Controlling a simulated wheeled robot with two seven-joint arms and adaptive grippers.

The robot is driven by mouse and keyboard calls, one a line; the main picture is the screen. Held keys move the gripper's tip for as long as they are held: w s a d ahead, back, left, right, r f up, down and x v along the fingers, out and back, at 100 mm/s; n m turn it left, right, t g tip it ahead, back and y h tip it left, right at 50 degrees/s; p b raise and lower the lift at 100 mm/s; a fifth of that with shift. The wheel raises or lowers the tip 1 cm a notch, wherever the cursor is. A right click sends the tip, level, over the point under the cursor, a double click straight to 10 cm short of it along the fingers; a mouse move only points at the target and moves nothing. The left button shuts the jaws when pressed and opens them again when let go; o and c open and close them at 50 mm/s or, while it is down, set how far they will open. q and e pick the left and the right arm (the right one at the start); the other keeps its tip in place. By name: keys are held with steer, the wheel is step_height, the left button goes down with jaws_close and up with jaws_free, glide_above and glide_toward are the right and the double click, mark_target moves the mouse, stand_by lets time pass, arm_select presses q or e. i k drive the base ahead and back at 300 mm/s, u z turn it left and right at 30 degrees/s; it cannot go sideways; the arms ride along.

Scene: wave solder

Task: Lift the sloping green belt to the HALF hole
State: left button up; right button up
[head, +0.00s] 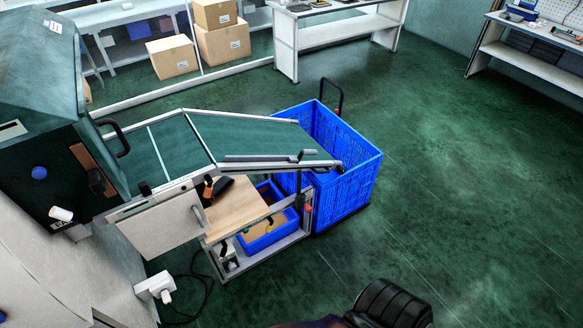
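The sloping green belt (255,137) is in the middle of the head view, joined on its left to a flatter green belt section (158,158) beside the dark machine. Its right end lies over the near edge of a blue crate. A metal post (305,195) with a black knob and a small red part stands under the belt's near right side. The HALF hole and any hole labels are too small to make out.
The large blue crate (350,185) stands on the floor at the belt's end. A smaller blue bin (268,236) sits on the conveyor's lower frame. A white socket box (155,287) and black cable lie at the front left. The green floor (460,190) to the right is clear.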

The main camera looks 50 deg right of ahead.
mark_target(220, 134)
steer(key=z, duration=0.05)
steer(key=i, duration=0.6)
steer(key=z, duration=0.8)
steer(key=i, duration=0.35)
steer(key=z, duration=0.45)
